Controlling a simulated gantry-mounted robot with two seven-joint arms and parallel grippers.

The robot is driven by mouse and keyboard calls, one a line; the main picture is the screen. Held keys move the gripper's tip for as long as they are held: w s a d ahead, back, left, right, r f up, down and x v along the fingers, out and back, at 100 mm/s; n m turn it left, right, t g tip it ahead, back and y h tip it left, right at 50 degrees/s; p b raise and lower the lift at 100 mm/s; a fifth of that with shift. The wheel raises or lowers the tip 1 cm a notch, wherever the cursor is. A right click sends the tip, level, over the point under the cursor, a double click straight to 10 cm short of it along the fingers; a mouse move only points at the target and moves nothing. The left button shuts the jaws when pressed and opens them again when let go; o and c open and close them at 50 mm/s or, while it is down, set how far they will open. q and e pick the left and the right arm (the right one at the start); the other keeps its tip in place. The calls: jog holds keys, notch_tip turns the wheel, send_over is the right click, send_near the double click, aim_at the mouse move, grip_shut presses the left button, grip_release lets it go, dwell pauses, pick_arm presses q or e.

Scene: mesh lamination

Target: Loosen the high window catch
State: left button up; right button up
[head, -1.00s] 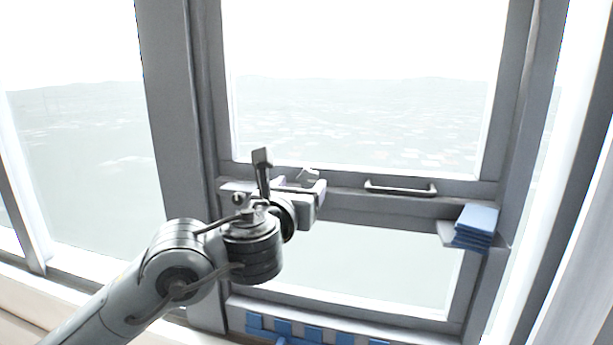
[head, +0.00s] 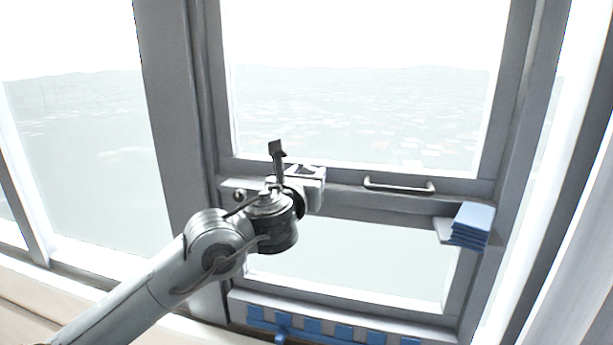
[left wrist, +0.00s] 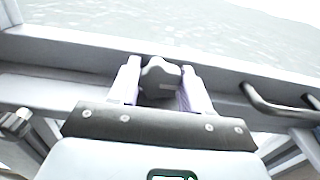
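A grey catch with a rounded knob shows in the left wrist view (left wrist: 160,76) on the window's middle rail. It lies between the two pale fingers of my left gripper (left wrist: 161,88), one on each side. The fingers stand apart, with little room beside the knob; firm contact on it does not show. In the head view my left gripper (head: 308,180) is at the middle rail, left of the bar handle, and largely hides the catch. My right gripper is not in view.
A bar handle (head: 399,186) is fixed on the rail to the right, also in the left wrist view (left wrist: 275,104). A stack of blue pads (head: 471,224) sits on a small ledge at the right. A small grey fitting (head: 239,195) is left of my gripper. Blue blocks (head: 312,326) line the lower sill.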

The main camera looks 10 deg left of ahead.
pick_arm(q)
jog(key=c, duration=0.5)
jog(key=shift+f+n+b, duration=0.3)
jog(key=shift+n+b, duration=0.3)
jog(key=shift+b, duration=0.15)
jog(key=shift+r+n+b, duration=0.15)
jog(key=shift+n+b, duration=0.25)
jog(key=shift+n, duration=0.4)
jog(key=shift+a+r, duration=0.1)
jog(key=o, duration=1)
jog(key=shift+o, duration=0.2)
